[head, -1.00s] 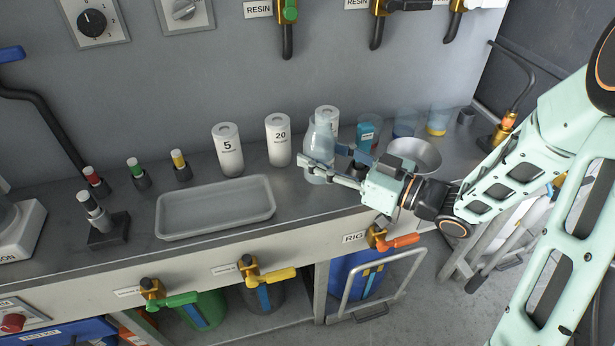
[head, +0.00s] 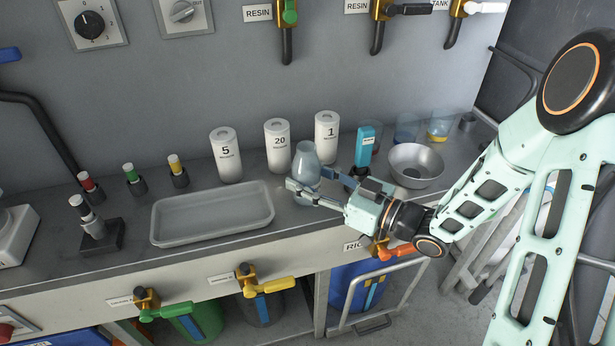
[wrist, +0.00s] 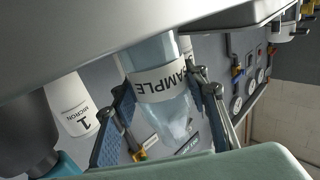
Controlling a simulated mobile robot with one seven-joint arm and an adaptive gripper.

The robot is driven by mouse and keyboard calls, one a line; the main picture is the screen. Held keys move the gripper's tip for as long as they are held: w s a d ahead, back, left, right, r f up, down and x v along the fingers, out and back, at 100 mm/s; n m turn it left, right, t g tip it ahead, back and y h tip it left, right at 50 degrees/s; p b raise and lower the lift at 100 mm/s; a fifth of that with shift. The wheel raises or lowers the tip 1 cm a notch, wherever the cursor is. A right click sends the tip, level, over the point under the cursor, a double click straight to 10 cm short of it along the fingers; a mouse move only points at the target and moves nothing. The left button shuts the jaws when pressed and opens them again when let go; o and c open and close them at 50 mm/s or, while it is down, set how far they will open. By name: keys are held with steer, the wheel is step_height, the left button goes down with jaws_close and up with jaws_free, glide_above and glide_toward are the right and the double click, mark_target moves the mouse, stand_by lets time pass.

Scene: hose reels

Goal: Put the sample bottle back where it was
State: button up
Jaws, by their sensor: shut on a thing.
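The sample bottle (head: 306,163) is a translucent grey-blue flask with a narrow neck. My gripper (head: 306,184) is shut on it, with one finger on each side of its body. The bottle is upright at the front part of the counter, just right of the grey tray. I cannot tell whether its base touches the counter. In the wrist view the bottle (wrist: 163,78) sits between the two finger pads, and its white label reads SAMPLE, turned over in the picture.
White canisters marked 5 (head: 226,155), 20 (head: 278,147) and 1 (head: 327,138) stand behind the bottle. The grey tray (head: 213,232) lies left. Taps with levers hang below the counter edge.

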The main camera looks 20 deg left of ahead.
steer(key=o, duration=1.3)
steer(key=shift+f, duration=0.1)
steer(key=shift+r, duration=0.25)
steer(key=p+v, duration=0.2)
steer(key=v, duration=1)
